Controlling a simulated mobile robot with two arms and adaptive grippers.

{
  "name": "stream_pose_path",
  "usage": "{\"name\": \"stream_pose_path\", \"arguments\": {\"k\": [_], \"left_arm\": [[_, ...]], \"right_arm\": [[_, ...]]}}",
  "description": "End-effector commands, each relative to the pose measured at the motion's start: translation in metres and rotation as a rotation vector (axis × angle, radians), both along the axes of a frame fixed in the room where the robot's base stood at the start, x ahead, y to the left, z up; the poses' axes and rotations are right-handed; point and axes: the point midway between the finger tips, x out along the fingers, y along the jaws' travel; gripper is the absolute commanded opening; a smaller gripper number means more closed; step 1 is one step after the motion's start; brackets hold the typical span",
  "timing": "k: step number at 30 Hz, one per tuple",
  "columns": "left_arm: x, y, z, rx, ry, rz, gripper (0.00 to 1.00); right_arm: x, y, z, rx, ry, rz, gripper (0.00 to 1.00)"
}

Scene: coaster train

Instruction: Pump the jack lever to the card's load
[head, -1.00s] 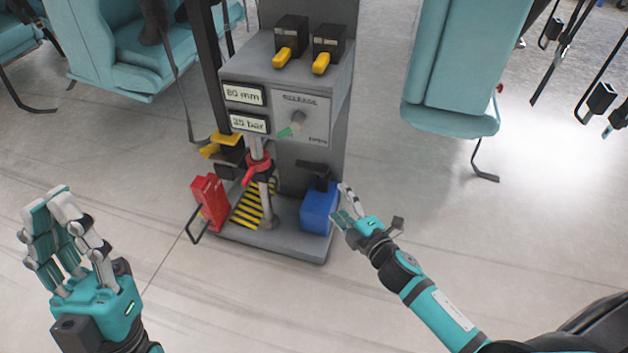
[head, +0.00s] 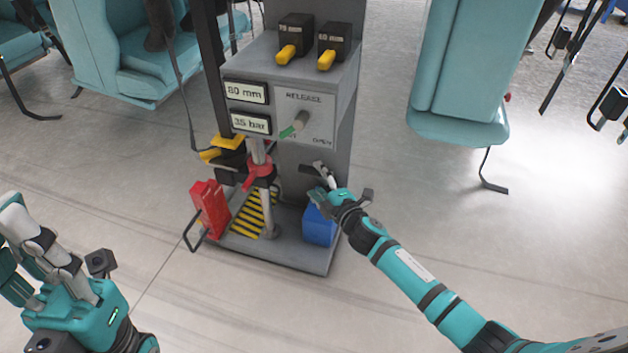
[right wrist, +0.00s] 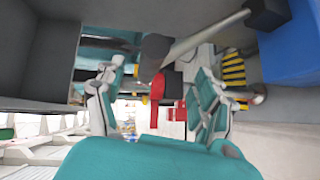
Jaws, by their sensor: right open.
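The jack unit is a grey column with a sloped panel (head: 318,75), showing "80 mm" (head: 246,92) and "35 bar" (head: 250,122) plates. A jack lever (head: 308,168) with a dark end sits low on its front, above a blue box (head: 319,226). In the right wrist view the lever is a grey bar (right wrist: 205,37) with a dark knob.
A green-tipped release knob (head: 295,125) is on the panel. Two black units with yellow handles (head: 288,53) stand on top. A red collared post (head: 259,170), red block (head: 210,208) and striped plate (head: 250,212) share the base. Teal seats (head: 462,75) stand behind; front floor is clear.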

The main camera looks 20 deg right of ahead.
Motion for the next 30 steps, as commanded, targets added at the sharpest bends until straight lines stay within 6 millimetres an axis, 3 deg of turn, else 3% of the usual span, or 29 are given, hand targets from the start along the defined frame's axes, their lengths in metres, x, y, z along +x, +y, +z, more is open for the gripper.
{"name": "stream_pose_path", "arguments": {"k": [6, 17, 30], "left_arm": [[0.002, -0.001, 0.003, 0.003, -0.032, 0.002, 0.00], [0.002, -0.001, 0.006, 0.004, -0.037, 0.002, 0.00], [0.002, -0.002, 0.006, 0.004, -0.038, 0.001, 0.00]], "right_arm": [[0.025, 0.005, -0.004, 0.001, 0.000, -0.001, 0.71], [0.030, 0.006, -0.003, 0.001, 0.000, 0.000, 0.71], [0.030, 0.006, -0.003, -0.001, -0.001, 0.000, 0.14]]}}
